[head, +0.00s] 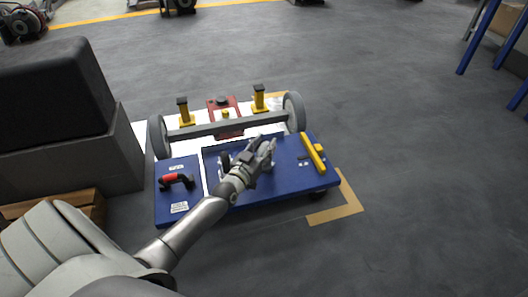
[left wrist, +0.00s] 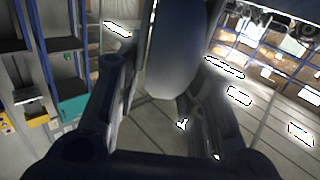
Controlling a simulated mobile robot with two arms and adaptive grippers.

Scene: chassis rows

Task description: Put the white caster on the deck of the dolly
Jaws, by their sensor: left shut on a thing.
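My left gripper (head: 262,152) is over the blue deck (head: 290,178) of the dolly in the head view. It is shut on a pale, rounded wheel, the white caster (left wrist: 173,62), which shows between the two fingers in the left wrist view. In the head view the caster is small and mostly hidden by the gripper. I cannot tell whether it touches the deck. A red handle (head: 175,180) lies at the left of the dolly and a yellow bar (head: 313,155) at its right. My right gripper is not in view.
Behind the deck is a grey axle (head: 235,126) with two large wheels, yellow stands (head: 184,112) and a red jack (head: 220,104). A black and grey block (head: 65,150) stands at the left. The floor to the right is clear, with blue posts (head: 478,38) beyond.

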